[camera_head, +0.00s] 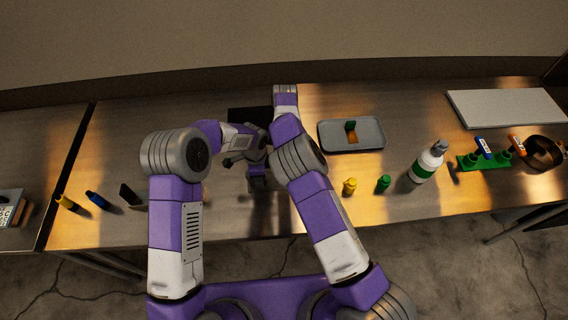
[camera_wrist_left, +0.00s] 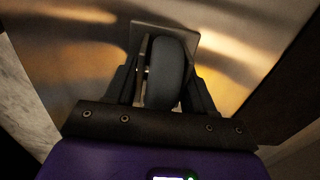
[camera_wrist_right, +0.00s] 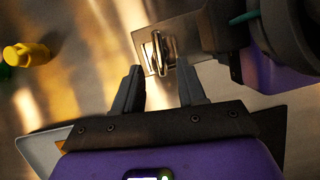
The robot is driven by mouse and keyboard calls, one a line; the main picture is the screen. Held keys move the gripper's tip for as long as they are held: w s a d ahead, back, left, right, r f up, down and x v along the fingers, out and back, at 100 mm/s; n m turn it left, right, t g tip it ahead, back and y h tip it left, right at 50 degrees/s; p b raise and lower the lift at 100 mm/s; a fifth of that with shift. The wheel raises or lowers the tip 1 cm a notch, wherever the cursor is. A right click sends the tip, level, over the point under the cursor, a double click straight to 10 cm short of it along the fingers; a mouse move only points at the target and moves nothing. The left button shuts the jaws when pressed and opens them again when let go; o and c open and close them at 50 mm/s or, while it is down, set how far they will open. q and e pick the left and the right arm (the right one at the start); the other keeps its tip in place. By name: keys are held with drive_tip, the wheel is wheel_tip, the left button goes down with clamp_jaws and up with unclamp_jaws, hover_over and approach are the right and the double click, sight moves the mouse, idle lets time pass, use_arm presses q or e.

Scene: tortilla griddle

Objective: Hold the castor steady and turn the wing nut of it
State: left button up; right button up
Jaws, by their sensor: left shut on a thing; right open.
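The castor has a dark wheel (camera_wrist_left: 168,75) and a flat metal plate, seen in the left wrist view. My left gripper (camera_wrist_left: 164,82) is shut on the castor, with one finger on each side of the wheel. In the right wrist view, a shiny upright metal piece (camera_wrist_right: 158,48), apparently the wing nut, stands in front of a flat plate (camera_wrist_right: 192,40). My right gripper (camera_wrist_right: 162,88) is open and empty, its fingertips just short of that piece. My left gripper comes in from the upper right there. The head view shows both hands crowded together, the castor's details unclear.
A grey tray (camera_head: 372,135) lies right of the hands, and a dark panel (camera_head: 238,114) behind them. A yellow piece (camera_head: 349,187), a green piece (camera_head: 383,184) and a white bottle (camera_head: 427,163) stand farther right. A blue piece (camera_head: 97,200) lies left.

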drive_tip(key=shift+x, duration=1.75)
clamp_jaws()
